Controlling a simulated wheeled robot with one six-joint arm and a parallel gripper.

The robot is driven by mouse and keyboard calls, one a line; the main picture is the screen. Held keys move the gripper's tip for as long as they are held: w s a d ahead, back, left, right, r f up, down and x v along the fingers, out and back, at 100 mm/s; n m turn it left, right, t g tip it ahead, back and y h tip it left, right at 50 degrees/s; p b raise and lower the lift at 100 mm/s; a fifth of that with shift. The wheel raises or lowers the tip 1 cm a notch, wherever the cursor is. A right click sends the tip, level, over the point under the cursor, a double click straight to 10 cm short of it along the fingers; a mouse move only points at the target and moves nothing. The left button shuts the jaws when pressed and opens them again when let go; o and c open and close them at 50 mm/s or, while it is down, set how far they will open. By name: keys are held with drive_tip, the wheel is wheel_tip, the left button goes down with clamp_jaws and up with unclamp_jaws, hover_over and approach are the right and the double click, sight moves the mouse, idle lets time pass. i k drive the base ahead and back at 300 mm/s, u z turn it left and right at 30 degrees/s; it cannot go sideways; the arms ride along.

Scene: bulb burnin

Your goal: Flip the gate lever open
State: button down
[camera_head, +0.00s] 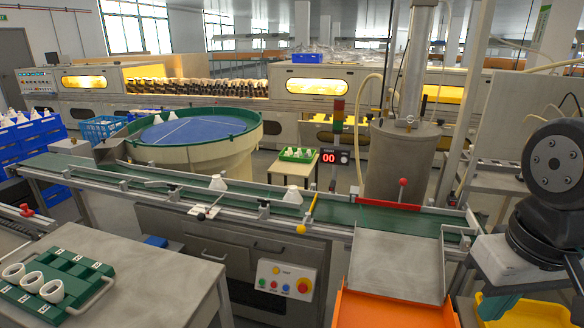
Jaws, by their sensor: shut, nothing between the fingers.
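A yellow bar (309,208) stands across the green conveyor belt (250,191), with a yellow ball knob (301,229) at its near end. Farther right, a lever with a red ball knob (403,182) stands upright at the belt, above a red strip (389,206). I cannot tell for certain which of the two is the gate lever. Two white bulb-like pieces stand on the belt left of the yellow bar, one close to it (293,195) and one farther left (218,182). My gripper is out of view; only dark links of my arm show at the right edge.
A grey chute (398,265) slopes from the belt into an orange bin (385,312). A control box (286,279) hangs on the near side. A table (135,290) with a green tray is at left. A round feeder (195,130) and a tall metal cylinder (400,155) stand behind.

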sight(301, 229)
drive_tip(key=k, duration=0.5)
drive_tip(key=u, duration=1.5)
drive_tip(key=i, duration=1.1)
drive_tip(key=z, duration=1.7)
drive_tip(key=i, duration=0.5)
drive_tip(key=z, duration=0.05)
